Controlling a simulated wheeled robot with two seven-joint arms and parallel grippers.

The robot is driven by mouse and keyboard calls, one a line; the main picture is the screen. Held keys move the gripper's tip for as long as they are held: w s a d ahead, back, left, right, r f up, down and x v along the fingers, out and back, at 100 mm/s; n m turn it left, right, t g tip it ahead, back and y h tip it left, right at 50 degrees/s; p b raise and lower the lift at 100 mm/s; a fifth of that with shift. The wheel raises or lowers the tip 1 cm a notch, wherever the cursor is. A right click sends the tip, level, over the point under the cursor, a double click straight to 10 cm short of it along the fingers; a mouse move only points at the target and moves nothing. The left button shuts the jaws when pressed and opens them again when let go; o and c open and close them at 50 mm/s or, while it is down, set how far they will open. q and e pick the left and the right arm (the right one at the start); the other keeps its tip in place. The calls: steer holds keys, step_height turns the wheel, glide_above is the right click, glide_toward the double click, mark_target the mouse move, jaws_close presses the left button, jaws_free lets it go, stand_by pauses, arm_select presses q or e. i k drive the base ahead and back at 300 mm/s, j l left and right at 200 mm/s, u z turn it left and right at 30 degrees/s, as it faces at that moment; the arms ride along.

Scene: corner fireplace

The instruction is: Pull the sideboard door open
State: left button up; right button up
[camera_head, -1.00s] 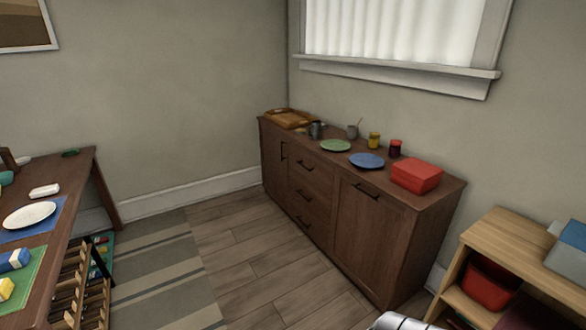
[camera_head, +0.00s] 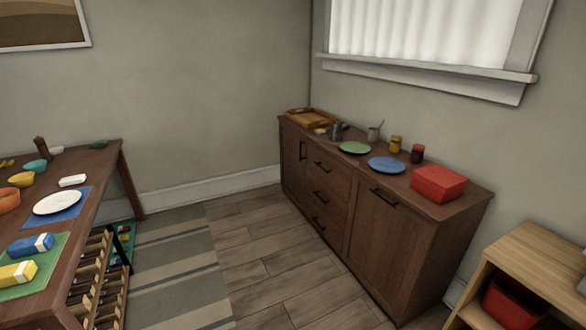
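The brown wooden sideboard (camera_head: 400,262) stands against the wall under the window. It has a right door (camera_head: 378,240) with a dark horizontal handle (camera_head: 384,198) near its top edge. Neither of my grippers is in view.
On the sideboard are a red box (camera_head: 438,183), a blue plate (camera_head: 387,164), a green plate (camera_head: 355,147) and a wooden tray (camera_head: 308,118). A table (camera_head: 90,215) stands at left, a light wood shelf (camera_head: 540,262) at right. The wooden floor (camera_head: 275,260) in front is clear.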

mark_target(292, 144)
steer(key=i+z, duration=0.1)
steer(key=z, duration=0.25)
steer(key=i+j+z, duration=0.35)
steer(key=i, duration=0.5)
steer(key=i+j+z, duration=0.4)
steer(key=i+j, duration=0.35)
